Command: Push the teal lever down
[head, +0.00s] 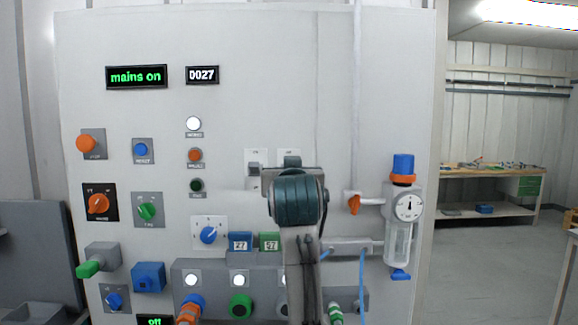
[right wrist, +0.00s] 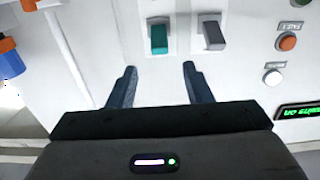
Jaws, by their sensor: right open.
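The teal lever (right wrist: 158,38) sits on a small white plate on the panel. In the right wrist view, which shows the panel upside down, it lies just beyond the gap between my fingertips. A grey lever (right wrist: 213,35) is beside it; it also shows in the head view (head: 254,169). My right gripper (right wrist: 159,68) is open and empty, its two fingers apart, with no visible contact with the teal lever. In the head view my right arm hides the gripper's fingers and most of the teal lever's place. My left gripper is not in view.
At right are an orange valve handle (head: 354,203) and a pressure gauge (head: 407,207). The panel's upper middle is bare.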

